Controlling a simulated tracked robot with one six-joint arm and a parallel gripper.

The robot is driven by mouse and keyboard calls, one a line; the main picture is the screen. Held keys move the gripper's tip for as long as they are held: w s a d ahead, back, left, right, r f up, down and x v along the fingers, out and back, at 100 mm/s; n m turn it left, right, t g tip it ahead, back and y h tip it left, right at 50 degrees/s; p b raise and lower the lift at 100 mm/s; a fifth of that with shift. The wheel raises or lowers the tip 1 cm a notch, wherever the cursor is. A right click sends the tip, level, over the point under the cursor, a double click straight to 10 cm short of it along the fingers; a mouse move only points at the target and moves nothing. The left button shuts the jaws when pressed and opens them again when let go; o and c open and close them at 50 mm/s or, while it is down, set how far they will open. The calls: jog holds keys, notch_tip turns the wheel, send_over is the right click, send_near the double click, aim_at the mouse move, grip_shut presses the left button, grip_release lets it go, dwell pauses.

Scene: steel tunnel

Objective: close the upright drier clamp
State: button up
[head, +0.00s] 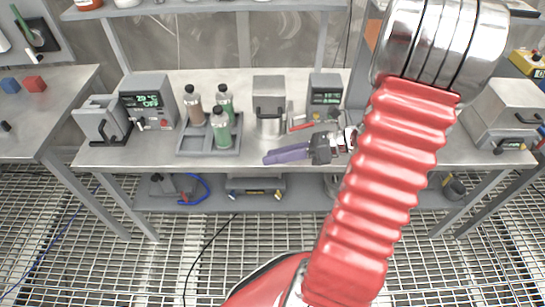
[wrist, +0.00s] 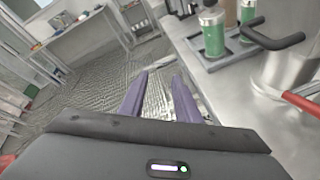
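An upright metal vessel with a black handle, which I take to be the drier (head: 268,124), stands mid-bench. In the wrist view the drier (wrist: 287,62) is at the right edge, partly cut off. A red lever (head: 301,127), apparently its clamp, sticks out to its right; the lever (wrist: 301,105) also shows in the wrist view. I cannot tell how the clamp is latched. My gripper (head: 268,158) is in front of the drier near the bench's front edge, purple fingers pointing left. In the wrist view my gripper (wrist: 156,82) is open and empty, apart from the lever.
A grey tray (head: 196,151) with several capped bottles stands left of the drier. A heater box with display (head: 150,103) is farther left, and a smaller display unit (head: 325,93) is behind right. A lidded metal box (head: 502,107) stands at far right.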

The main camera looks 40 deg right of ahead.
jog(key=shift+a+r+n, duration=0.15)
jog(key=shift+a+n, duration=0.15)
jog(key=shift+c, duration=1.4)
jog(key=a+n+g, duration=0.1)
jog(key=a+n, duration=0.1)
jog(key=s+a+r+n+g, duration=0.1)
jog(key=a+n+g, duration=0.1)
jog(key=a+n, duration=0.1)
jog(key=s+a+r+n+g+h, duration=0.1)
jog(key=a+n, duration=0.1)
jog(key=shift+s+a+n+g, duration=0.15)
jog(key=shift+n+g, duration=0.15)
jog(key=shift+n, duration=0.1)
grip_shut()
jog(key=s+a+r+n+t+h, duration=0.1)
jog(key=r+n+h, duration=0.4)
jog(key=n, duration=0.6)
jog(key=s+a+r+n+h, duration=0.4)
jog(key=a+r+n, duration=0.2)
jog(key=n, duration=0.6)
jog(key=shift+a+r+t+h, duration=0.15)
jog(key=shift+a+t+h, duration=0.15)
jog(key=shift+t+h, duration=0.1)
jog(key=shift+a, duration=0.1)
